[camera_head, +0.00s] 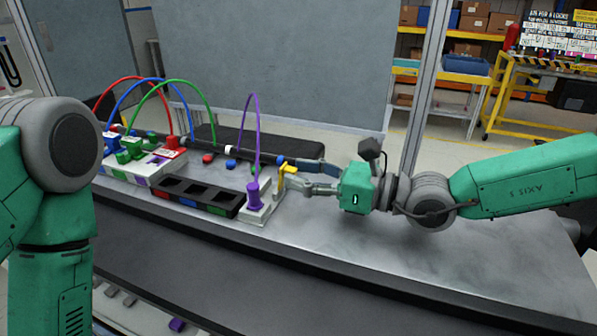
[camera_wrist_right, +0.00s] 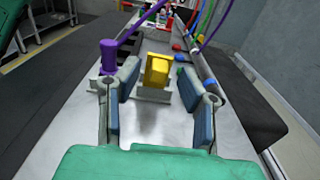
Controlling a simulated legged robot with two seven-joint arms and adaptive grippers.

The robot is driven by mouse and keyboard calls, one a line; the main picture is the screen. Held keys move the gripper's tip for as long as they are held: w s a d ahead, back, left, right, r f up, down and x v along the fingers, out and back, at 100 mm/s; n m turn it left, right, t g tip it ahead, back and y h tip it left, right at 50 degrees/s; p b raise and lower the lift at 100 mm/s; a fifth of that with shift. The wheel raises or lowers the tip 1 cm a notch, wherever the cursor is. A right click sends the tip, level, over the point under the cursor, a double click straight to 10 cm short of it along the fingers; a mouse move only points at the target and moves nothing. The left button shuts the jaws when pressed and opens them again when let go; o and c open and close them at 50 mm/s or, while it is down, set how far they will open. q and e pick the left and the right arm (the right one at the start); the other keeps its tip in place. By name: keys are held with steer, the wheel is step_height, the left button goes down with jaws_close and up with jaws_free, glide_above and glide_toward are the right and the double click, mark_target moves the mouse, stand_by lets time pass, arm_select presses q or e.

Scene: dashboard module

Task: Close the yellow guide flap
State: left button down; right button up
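The yellow guide flap (camera_head: 287,171) stands near the right end of the dashboard module, just right of the purple plug (camera_head: 253,195). In the right wrist view the flap (camera_wrist_right: 158,70) appears as a yellow block on a small grey bracket (camera_wrist_right: 153,96), with bare metal in front of it. My right gripper (camera_head: 314,178) reaches in from the right at the flap. In the wrist view its two blue-padded fingers (camera_wrist_right: 163,104) are wide apart, one on each side of the flap, with nothing held between them. My left arm shows at the left edge, but its gripper is out of view.
A black tray (camera_head: 200,196) with square pockets lies left of the purple plug. Red, blue, green and purple cables arch over the module. A dark bar (camera_head: 205,148) runs behind it. The table (camera_head: 400,250) is clear at the right and front.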

steer(key=shift+w+a, duration=0.1)
steer(key=shift+a, duration=0.1)
jaws_close()
